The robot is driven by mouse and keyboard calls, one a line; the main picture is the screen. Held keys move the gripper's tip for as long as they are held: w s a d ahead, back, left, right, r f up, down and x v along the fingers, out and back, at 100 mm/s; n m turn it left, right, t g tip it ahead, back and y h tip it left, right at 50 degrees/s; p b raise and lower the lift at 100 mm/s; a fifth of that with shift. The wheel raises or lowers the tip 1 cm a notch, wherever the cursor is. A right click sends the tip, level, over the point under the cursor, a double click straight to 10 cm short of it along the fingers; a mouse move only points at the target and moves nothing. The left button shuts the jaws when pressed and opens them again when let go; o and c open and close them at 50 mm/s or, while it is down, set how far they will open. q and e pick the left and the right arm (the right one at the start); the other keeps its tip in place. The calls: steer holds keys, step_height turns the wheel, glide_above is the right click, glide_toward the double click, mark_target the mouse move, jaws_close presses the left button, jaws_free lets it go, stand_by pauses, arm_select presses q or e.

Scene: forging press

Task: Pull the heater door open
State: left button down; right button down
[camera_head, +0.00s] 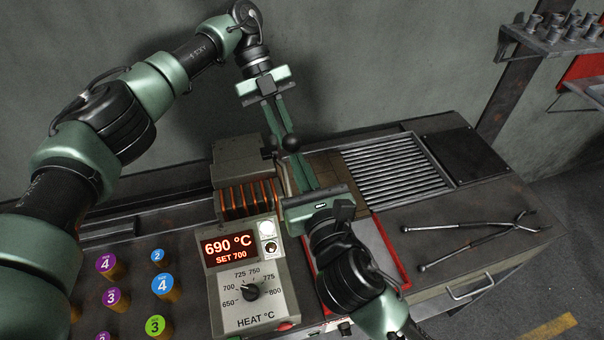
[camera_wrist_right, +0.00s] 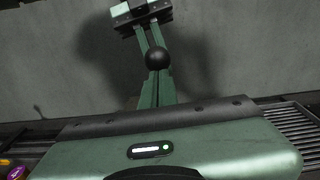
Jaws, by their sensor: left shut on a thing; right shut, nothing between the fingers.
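The heater (camera_head: 238,155) is a grey box with glowing orange coils, behind the control panel reading 690 °C, SET 700. A round black knob (camera_head: 291,143) is at its right side; it also shows in the right wrist view (camera_wrist_right: 157,57). My left gripper (camera_head: 284,131) reaches down from above and is shut on the black knob. My right gripper (camera_head: 297,158) points up from below, its fingers shut and empty, the tips close to the knob. Whether they touch it I cannot tell. The door panel is mostly hidden behind the grippers.
The control panel (camera_head: 250,290) with its dial stands in front of the heater. Numbered coloured pegs (camera_head: 162,287) stand at left. A ribbed grate (camera_head: 395,170) and long tongs (camera_head: 470,232) lie on the bench to the right. A red-edged tray (camera_head: 393,250) is partly behind my right arm.

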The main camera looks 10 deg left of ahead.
arm_select(q)
steer(key=c, duration=1.5)
jaws_free()
steer(key=shift+s+f, duration=0.2)
steer(key=shift+f, duration=0.1)
steer(key=shift+c, duration=0.2)
steer(key=shift+o, duration=0.2)
steer(key=shift+w, duration=0.1)
arm_select(e)
steer(key=shift+w+r, duration=0.1)
steer(key=shift+r, duration=0.15)
arm_select(q)
steer(key=shift+a+r, duration=0.1)
steer(key=shift+r, duration=0.05)
arm_select(e)
steer(key=shift+a+f, duration=0.1)
